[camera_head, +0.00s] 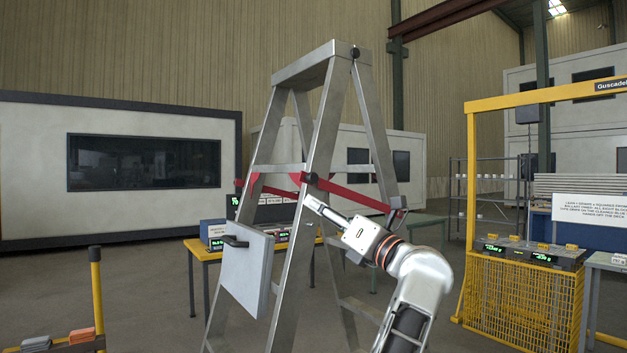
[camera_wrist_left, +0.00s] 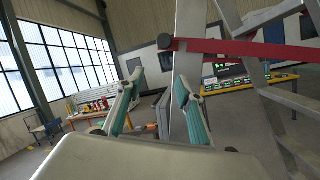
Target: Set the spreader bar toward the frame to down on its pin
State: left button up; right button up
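A metal stepladder (camera_head: 318,120) stands in front of me, opened into an A shape. More red bar shows left of and behind the rail. In the left wrist view the red bar (camera_wrist_left: 240,48) meets the black knob (camera_wrist_left: 166,43). My left gripper (camera_head: 310,203) is just below the knob. Its teal-padded fingers (camera_wrist_left: 157,103) are apart, with nothing visibly held. The pin cannot be clearly told apart. My right gripper is not in view.
A grey panel with a black handle (camera_head: 245,268) is at the ladder's lower left. A yellow table (camera_head: 205,250) with displays stands behind. A yellow frame with mesh (camera_head: 510,298) is at the right. A yellow post (camera_head: 97,290) stands at the left front.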

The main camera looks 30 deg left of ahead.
aim_at(314, 178)
pick_arm(q)
notch_tip(314, 178, up, 7)
jog(key=d+n+h, duration=0.2)
jog(key=n+h, duration=0.1)
jog(key=h, duration=0.1)
jog(key=shift+t, duration=0.4)
jog(key=x, duration=0.2)
jog(key=p+x, duration=0.1)
jog(key=x, duration=0.2)
jog(key=p+x, duration=0.1)
jog(key=x, duration=0.1)
jog(key=shift+w+a+f, duration=0.1)
jog(key=shift+w+f, duration=0.1)
jog(key=shift+w, duration=0.25)
grip_shut()
